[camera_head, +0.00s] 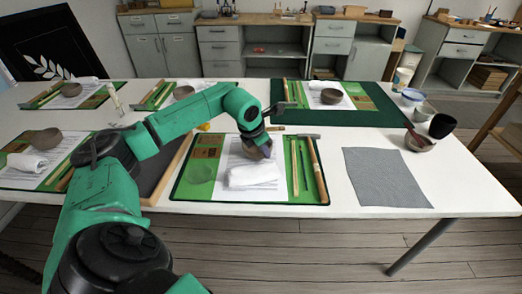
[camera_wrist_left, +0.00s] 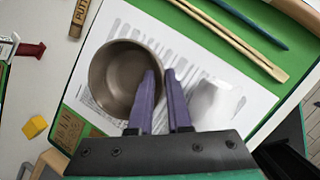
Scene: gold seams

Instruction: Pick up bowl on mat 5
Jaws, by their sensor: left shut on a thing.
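In the wrist view, a brown-grey round bowl (camera_wrist_left: 115,72) is over a printed white sheet on a green mat (camera_wrist_left: 180,22). My left gripper (camera_wrist_left: 161,76) has its two purple fingers close together at the bowl's right-hand rim, shut on that rim. In the head view, my left gripper (camera_head: 260,152) reaches down over the front middle green mat (camera_head: 308,188), and the bowl is mostly hidden behind it. I cannot tell whether the bowl touches the mat. My right gripper is not in view.
A folded white cloth (camera_head: 255,175) lies just in front of the gripper. Wooden and green sticks (camera_head: 308,168) lie to its right. A grey cloth (camera_head: 385,178) lies further right, near several cups and bowls. Other mats with bowls are behind and at left.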

